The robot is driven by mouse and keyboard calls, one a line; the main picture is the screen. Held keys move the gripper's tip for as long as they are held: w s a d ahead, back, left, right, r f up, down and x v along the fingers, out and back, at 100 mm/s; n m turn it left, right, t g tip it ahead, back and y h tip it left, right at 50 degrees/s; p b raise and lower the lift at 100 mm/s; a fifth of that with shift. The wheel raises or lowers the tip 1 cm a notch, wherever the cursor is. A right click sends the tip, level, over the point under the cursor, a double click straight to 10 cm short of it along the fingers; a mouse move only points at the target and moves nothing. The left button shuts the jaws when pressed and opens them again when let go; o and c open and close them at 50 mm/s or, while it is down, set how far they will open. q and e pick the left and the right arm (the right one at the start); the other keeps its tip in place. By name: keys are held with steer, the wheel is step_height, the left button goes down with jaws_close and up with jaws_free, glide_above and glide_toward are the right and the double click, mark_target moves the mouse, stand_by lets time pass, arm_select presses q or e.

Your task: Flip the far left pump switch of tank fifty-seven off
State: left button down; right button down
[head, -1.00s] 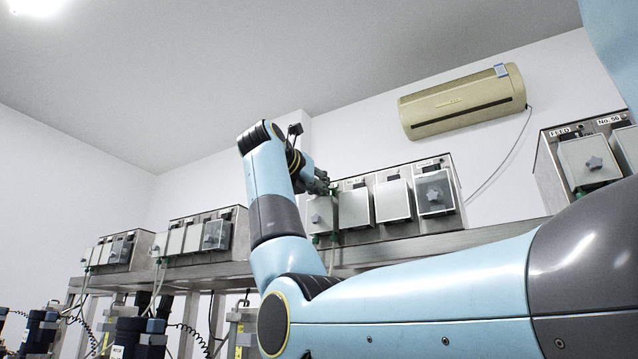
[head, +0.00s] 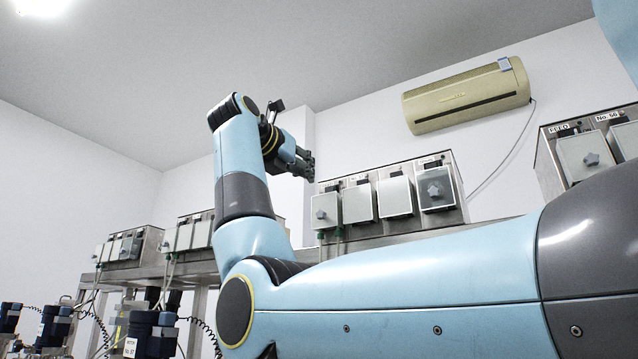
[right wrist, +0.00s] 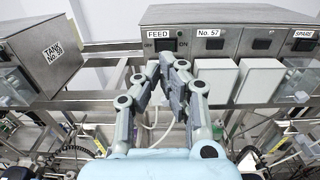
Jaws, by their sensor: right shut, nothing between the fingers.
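The tank fifty-seven switch box (head: 448,165) is a grey metal box on a shelf, with several pale covers on its front. The right wrist view shows its FEED label (right wrist: 164,33) at the far left and its No. 57 label (right wrist: 209,33). The dark FEED switch (right wrist: 166,46) sits below its label, between OFF and ON marks; I cannot tell its position. My right gripper (head: 309,167) is shut and empty, just left of the box's upper left edge. In the wrist view its fingertips (right wrist: 167,65) are below the FEED switch. My left gripper is not in view.
Another switch box (head: 545,160) marked No. 56 stands at the right. More boxes (head: 150,245) stand at the left, one tank-labelled in the wrist view (right wrist: 35,55). A beige wall unit (head: 465,95) hangs above. Covers (right wrist: 258,80) project below the switches.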

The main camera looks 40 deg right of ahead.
steer(key=v, duration=0.3)
steer(key=w+b+v, duration=0.1)
steer(key=v, duration=0.1)
steer(key=shift+a+f, duration=0.25)
steer(key=shift+a, duration=0.2)
